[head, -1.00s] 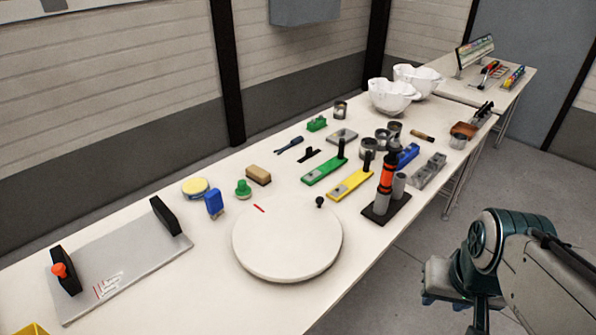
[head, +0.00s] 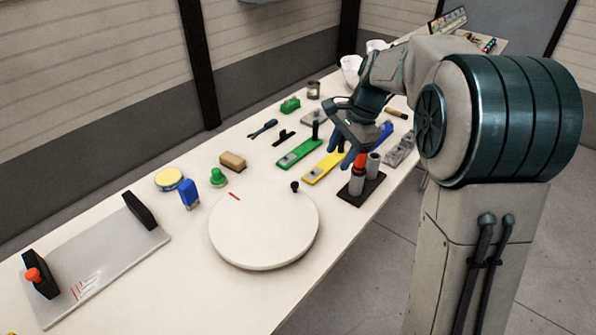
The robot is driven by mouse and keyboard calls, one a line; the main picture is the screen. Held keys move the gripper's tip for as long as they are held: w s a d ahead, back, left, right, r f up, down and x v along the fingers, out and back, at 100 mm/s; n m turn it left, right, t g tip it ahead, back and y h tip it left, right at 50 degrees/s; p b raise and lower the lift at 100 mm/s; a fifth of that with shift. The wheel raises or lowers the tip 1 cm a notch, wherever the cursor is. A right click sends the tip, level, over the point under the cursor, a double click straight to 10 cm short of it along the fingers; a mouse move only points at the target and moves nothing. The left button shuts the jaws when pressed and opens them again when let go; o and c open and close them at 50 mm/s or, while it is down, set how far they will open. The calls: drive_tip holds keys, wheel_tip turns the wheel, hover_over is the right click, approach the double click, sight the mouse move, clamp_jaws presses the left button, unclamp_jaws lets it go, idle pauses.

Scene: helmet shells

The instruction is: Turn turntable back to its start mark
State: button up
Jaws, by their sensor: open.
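The turntable (head: 264,232) is a round, off-white disc on the bench. A short red mark (head: 234,196) shows near its far-left rim. A small black knob (head: 295,186) stands on its far-right rim. My gripper (head: 341,155) is beyond and to the right of the turntable, above the yellow block and close to the orange-and-grey tool. It is open, pointing down, and apart from the knob. Whether its fingers touch anything nearby cannot be told. No separate start mark on the bench can be made out.
The black stand (head: 372,190) with the orange-and-grey tool is right of the turntable. The green block (head: 299,153) and yellow block (head: 322,170) lie behind it. A green stamp (head: 218,177) and blue item (head: 188,194) are at left. A grey plate (head: 100,262) lies front left.

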sight(295, 183)
drive_tip(key=w+a+f+m+g+y, duration=0.1)
drive_tip(key=w+a+f+m, duration=0.45)
drive_tip(key=w, duration=0.45)
drive_tip(key=shift+n, duration=0.25)
drive_tip(key=p+x, duration=0.2)
drive_tip(key=x, duration=1.1)
drive_tip(key=shift+f, duration=0.45)
clamp_jaws()
